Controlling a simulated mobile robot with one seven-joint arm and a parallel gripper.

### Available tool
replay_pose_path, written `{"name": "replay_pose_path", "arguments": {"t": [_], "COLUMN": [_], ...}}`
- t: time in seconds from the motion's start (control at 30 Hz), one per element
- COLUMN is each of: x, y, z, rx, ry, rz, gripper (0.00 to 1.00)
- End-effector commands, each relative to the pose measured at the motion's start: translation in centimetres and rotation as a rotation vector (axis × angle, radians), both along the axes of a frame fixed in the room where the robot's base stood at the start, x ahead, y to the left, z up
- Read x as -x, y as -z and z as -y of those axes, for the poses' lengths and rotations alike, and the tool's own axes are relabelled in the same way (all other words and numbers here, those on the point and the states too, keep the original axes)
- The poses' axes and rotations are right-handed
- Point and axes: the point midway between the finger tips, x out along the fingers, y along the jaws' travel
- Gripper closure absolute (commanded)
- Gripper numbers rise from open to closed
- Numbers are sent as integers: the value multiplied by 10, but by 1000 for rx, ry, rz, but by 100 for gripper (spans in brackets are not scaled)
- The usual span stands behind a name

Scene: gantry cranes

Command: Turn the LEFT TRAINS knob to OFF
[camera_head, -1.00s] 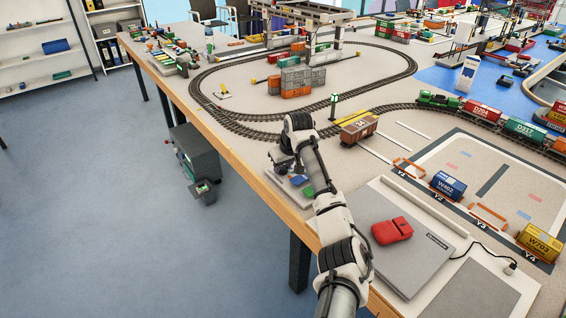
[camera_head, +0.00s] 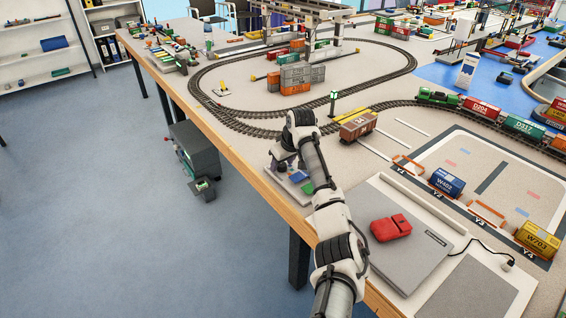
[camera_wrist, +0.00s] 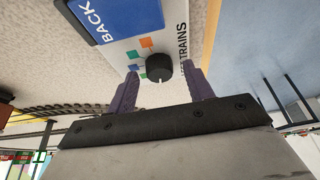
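The knob (camera_wrist: 159,68) is round and black, on a pale panel (camera_wrist: 117,20) at the table edge. Orange, green and blue squares lie beside it. A label by the knob reads TRAINS; its other word is partly hidden by a finger. My gripper (camera_wrist: 161,71) is open, its two purple fingers on either side of the knob, with visible gaps. A small pale mark shows on the knob's gripper-side edge; I cannot tell for sure which setting it points to. In the head view, my gripper (camera_head: 284,160) is over the panel (camera_head: 299,187) and hides the knob.
A blue BACK plate (camera_wrist: 95,15) sits beside the knob on the panel. A brown wagon (camera_head: 358,127) stands on the table to the right of my arm. A red object (camera_head: 390,227) lies on a grey case (camera_head: 405,262) near the front edge.

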Motion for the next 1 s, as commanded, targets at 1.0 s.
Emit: {"name": "replay_pose_path", "arguments": {"t": [1.0], "x": [40], "y": [-119], "z": [29], "rx": [1], "ry": [0], "rz": [1], "gripper": [49]}}
